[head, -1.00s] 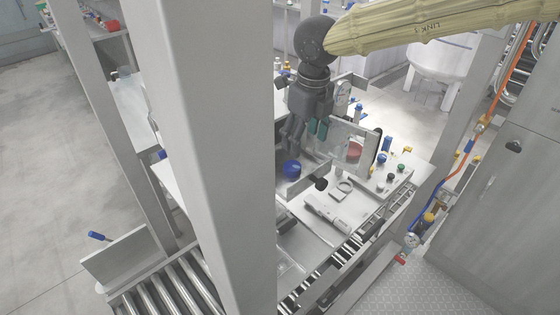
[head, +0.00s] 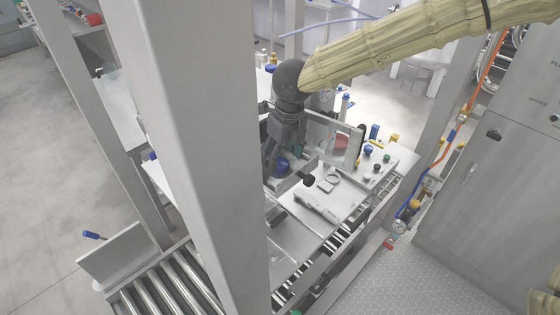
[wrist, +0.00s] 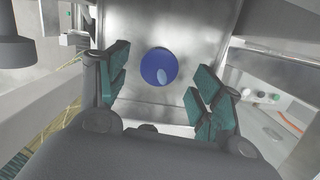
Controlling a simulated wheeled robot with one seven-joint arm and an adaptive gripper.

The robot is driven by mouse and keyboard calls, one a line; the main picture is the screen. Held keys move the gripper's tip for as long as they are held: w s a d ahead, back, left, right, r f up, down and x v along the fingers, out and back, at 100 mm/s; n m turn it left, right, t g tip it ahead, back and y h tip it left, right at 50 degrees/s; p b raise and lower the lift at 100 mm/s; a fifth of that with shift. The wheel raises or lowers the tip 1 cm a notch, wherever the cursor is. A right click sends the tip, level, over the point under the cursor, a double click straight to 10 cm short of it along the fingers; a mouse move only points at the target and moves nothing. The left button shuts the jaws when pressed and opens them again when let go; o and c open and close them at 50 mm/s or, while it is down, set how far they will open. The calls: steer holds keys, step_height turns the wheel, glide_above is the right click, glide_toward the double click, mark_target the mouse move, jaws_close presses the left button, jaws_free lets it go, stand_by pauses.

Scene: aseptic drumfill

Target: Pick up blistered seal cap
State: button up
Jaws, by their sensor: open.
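A round blue cap (wrist: 158,67) sits on a grey metal surface, centred between my fingers in the wrist view. It has a pale oval mark on its face; I cannot tell if this is a blister or a reflection. My gripper (wrist: 158,80) is open, with a green-padded finger on each side of the cap. No contact shows between fingers and cap.
A clear upright panel (head: 325,135) stands right of my gripper. A handheld tool (head: 315,207) and a ring-shaped part (head: 328,181) lie on the tray nearby. A thick grey post (head: 195,150) stands to the left. Several coloured knobs (head: 372,160) are at the right.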

steer(key=shift+w+a+f, duration=0.1)
steer(key=shift+a+f, duration=0.05)
steer(key=shift+f, duration=1.05)
steer(key=shift+c, duration=0.5)
steer(key=c, duration=0.7)
steer(key=shift+r, duration=0.15)
